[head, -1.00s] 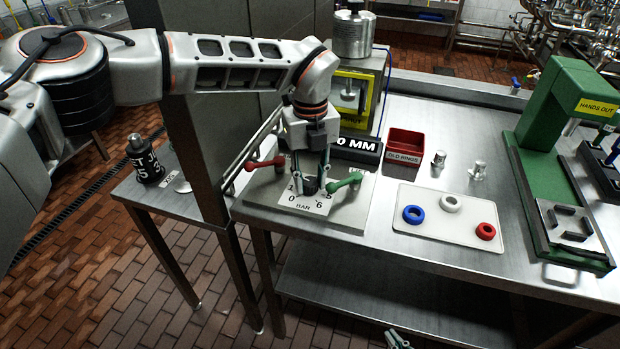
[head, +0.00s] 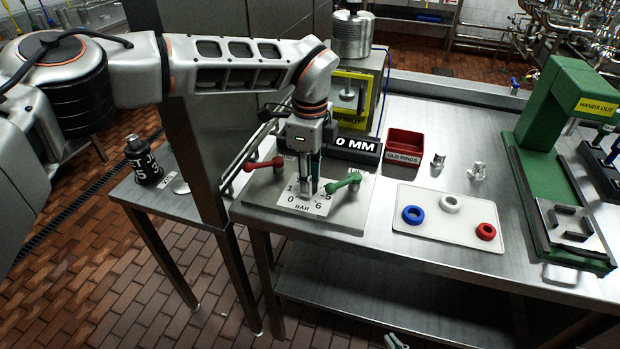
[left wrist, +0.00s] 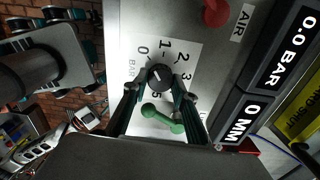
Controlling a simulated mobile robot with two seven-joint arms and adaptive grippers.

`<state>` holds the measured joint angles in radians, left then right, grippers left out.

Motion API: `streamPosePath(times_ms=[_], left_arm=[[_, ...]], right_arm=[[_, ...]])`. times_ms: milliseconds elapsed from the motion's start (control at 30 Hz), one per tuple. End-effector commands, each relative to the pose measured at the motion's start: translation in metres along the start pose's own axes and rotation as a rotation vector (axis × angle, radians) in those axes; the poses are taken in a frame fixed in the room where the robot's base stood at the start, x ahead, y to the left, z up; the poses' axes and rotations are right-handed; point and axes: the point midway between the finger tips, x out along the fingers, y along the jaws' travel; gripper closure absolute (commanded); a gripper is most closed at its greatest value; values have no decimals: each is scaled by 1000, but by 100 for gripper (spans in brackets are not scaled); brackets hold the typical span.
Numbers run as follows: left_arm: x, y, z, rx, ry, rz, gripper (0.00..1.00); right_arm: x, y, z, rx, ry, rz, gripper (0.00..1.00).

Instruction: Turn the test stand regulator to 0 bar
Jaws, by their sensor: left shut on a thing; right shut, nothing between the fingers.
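The regulator is a round black knob (left wrist: 160,78) on a white dial card (left wrist: 190,55) marked from 0 to 6 with the word BAR. The card also shows in the head view (head: 302,208), on the grey stand plate (head: 345,217). My left gripper (head: 310,190) points down over the dial and is shut on the knob, one finger on each side in the left wrist view (left wrist: 160,92). A faint light mark shows on the knob; its exact reading is unclear. The display (left wrist: 296,40) reads 0.0 BAR. My right gripper (head: 396,341) is partly in view at the bottom edge.
A red lever (head: 265,163) and a green lever (head: 344,183) stand beside the dial, close to my left gripper. A second display (head: 354,149) reads 0 MM. A red bin (head: 404,145), a white tray (head: 432,233) with rings and a green press (head: 560,110) stand to the right.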

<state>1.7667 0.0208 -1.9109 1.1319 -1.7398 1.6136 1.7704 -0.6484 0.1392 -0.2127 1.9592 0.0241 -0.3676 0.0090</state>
Motion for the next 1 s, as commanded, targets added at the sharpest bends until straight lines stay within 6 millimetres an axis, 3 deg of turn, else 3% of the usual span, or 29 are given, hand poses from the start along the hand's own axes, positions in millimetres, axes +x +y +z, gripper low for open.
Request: streamPosePath(times_ms=[400, 900, 933, 1000], left_arm=[[2, 1, 0, -163, 0, 4, 95], [2, 1, 0, -180, 0, 4, 95], [2, 1, 0, -180, 0, 5, 68], [2, 1, 0, -180, 0, 4, 56]], right_arm=[[0, 0, -2, 0, 4, 1, 100], [0, 0, -1, 0, 3, 1, 100], [0, 0, -1, 0, 3, 1, 100], [0, 0, -1, 0, 3, 1, 100]])
